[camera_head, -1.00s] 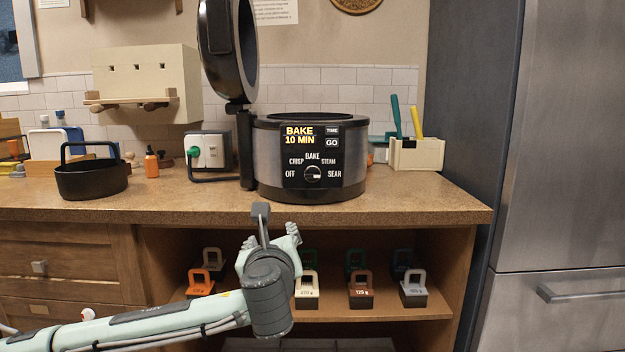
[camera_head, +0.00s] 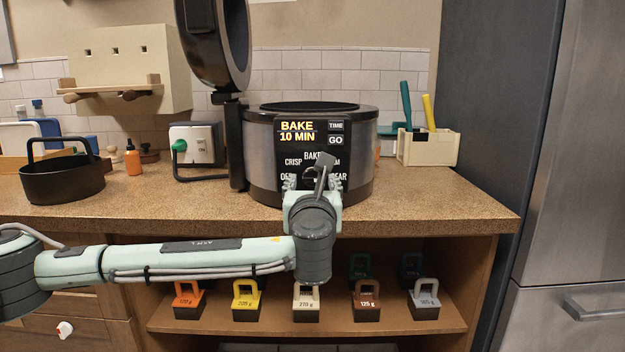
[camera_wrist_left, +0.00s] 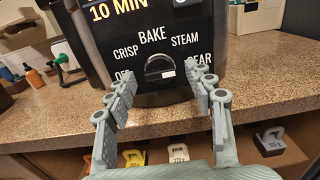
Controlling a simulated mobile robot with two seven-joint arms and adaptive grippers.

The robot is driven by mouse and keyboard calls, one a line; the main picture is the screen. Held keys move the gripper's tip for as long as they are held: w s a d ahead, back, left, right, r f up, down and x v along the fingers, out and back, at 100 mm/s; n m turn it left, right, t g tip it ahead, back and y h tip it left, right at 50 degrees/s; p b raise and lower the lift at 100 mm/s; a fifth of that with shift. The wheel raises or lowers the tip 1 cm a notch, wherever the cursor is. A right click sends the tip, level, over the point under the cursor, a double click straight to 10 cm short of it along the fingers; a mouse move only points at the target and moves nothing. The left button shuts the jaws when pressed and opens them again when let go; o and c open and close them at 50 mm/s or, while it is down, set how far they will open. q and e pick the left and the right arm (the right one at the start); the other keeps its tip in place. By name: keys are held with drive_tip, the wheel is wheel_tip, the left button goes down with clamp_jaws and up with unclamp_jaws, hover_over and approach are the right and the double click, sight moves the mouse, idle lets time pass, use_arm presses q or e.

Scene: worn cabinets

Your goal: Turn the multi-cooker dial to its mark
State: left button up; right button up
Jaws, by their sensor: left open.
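The multi-cooker (camera_head: 262,160) stands on the counter with its lid (camera_head: 215,45) raised. Its display (camera_head: 297,131) reads BAKE 10 MIN. The round dial (camera_wrist_left: 160,68) sits low on the black front panel, among the labels OFF, CRISP, BAKE, STEAM and SEAR. A small white patch shows at its lower right. My left gripper (camera_head: 313,186) is in front of the panel and hides most of the dial in the head view. In the left wrist view my left gripper (camera_wrist_left: 164,82) is open, its fingers spread either side of the dial, with no visible contact. My right gripper is out of view.
A black pot (camera_head: 62,182) and an orange bottle (camera_head: 133,160) stand left on the counter. A switch box (camera_head: 197,146) is left of the cooker, a cream caddy (camera_head: 427,148) right. Several handled weights, including a yellow one (camera_head: 247,297), stand on the shelf below.

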use_arm(q)
drive_tip(key=shift+w, duration=0.55)
drive_tip(key=shift+c, duration=0.3)
drive_tip(key=c, duration=1.1)
